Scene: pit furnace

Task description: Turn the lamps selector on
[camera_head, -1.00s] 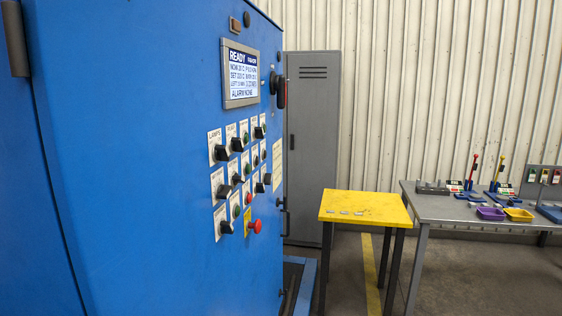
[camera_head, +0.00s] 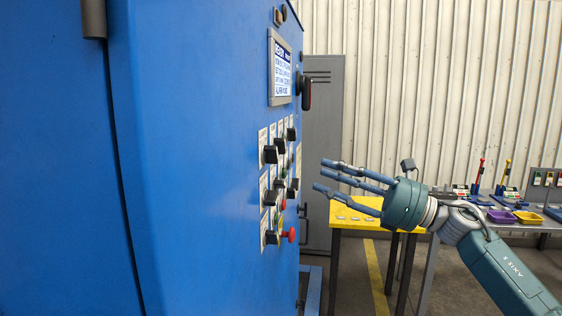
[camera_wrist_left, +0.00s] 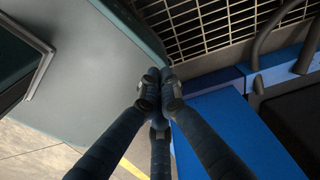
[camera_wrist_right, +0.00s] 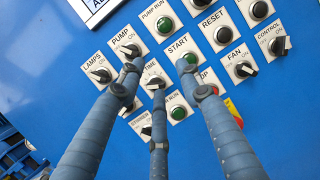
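The lamps selector (camera_head: 270,154) is a black knob on a white plate at the upper left of the control panel on the blue cabinet. In the right wrist view it (camera_wrist_right: 101,76) shows under its LAMPS label, left of the pump selector (camera_wrist_right: 130,50); I cannot tell its setting for sure. My right gripper (camera_head: 325,175) is open and empty, its three fingers pointing at the panel with a gap before it. In the right wrist view the lamps selector lies left of the fingertips. My left gripper (camera_wrist_left: 159,78) shows only in its wrist view, fingertips together, holding nothing visible.
A display (camera_head: 281,70) is above. A yellow table (camera_head: 350,217) and a grey workbench stand behind my right arm.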

